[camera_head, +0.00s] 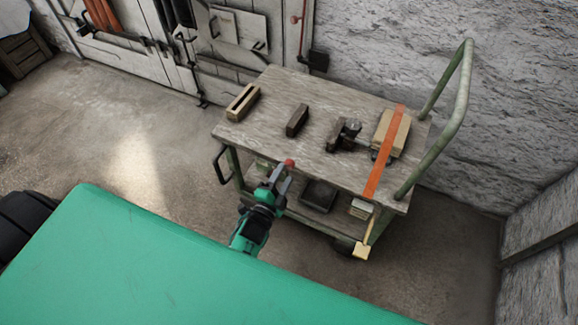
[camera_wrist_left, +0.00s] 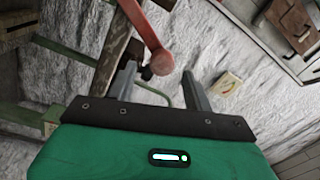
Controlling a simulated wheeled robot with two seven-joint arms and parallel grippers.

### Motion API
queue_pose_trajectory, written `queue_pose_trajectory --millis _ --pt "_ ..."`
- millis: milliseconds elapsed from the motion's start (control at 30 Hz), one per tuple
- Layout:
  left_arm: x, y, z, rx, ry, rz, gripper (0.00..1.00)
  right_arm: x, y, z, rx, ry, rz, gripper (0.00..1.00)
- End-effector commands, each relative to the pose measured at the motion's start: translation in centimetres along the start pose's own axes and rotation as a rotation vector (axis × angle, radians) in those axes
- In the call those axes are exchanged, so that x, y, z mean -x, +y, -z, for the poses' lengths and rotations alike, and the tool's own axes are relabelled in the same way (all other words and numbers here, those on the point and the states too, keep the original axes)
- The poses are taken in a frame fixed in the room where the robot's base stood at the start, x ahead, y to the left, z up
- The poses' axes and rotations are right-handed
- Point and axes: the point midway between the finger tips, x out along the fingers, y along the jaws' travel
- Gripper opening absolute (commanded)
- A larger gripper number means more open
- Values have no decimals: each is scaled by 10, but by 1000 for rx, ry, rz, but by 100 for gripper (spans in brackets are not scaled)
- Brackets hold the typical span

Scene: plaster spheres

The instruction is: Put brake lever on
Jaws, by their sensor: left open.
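The brake lever is a red bar ending in a round red knob (camera_wrist_left: 160,62), seen in the left wrist view. In the head view the red knob (camera_head: 289,163) shows at the near edge of the wooden-topped cart (camera_head: 270,100). My left gripper (camera_head: 281,175) is at this edge, its fingers pointing to the knob. In the left wrist view its two fingers are apart, and the knob appears between their tips. I cannot tell whether a finger touches it. The lever's pivot is not clearly visible. My right gripper is not in view.
On the cart top are a slotted wooden block (camera_head: 243,103), a dark block (camera_head: 297,120), a small clamp-like device (camera_head: 344,134) and a light block under an orange strap (camera_head: 384,150). A green handle (camera_head: 460,100) rises at the right. Open floor (camera_head: 120,150) lies left.

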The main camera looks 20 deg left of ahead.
Motion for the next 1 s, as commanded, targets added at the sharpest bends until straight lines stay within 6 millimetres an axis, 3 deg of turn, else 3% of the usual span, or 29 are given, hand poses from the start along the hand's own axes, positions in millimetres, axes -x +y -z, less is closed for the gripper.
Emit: queue_pose_trajectory --millis 200,400,1000 --pt "42 1 -1 -1 -1 -1 52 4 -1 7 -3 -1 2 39" --pt "64 1 -1 -1 -2 -1 52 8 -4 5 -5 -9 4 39" --pt "71 0 -1 -1 -1 0 52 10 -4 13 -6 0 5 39"
